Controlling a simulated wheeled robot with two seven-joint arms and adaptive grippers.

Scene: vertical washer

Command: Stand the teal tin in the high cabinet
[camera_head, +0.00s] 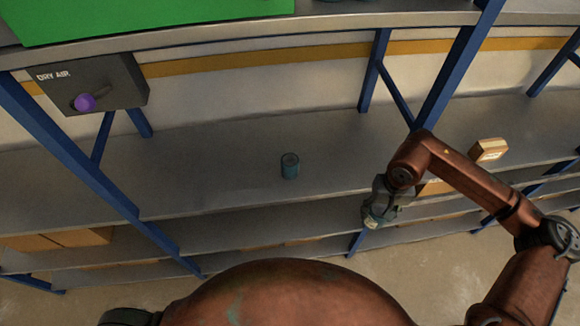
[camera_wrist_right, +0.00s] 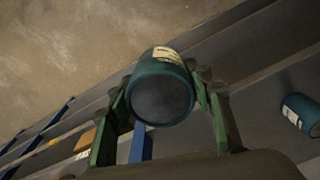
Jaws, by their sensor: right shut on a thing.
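My right gripper (camera_head: 380,207) is shut on a teal tin (camera_head: 373,219) with a pale label, low in front of the shelf edge. In the right wrist view the held tin (camera_wrist_right: 162,92) sits between the green fingers of the gripper (camera_wrist_right: 165,95), its dark round end facing the camera. A second teal tin (camera_head: 290,166) stands on the grey shelf; it also shows at the right edge of the wrist view (camera_wrist_right: 303,114). I cannot make out a high cabinet in these frames. My left gripper is not in view.
The grey shelf (camera_head: 225,165) is mostly clear around the standing tin. Blue posts (camera_head: 452,75) rise from the rack. A dry air box (camera_head: 95,83) with a purple knob hangs at left. A cardboard box (camera_head: 488,150) is at right; a green panel (camera_head: 150,15) is at the top.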

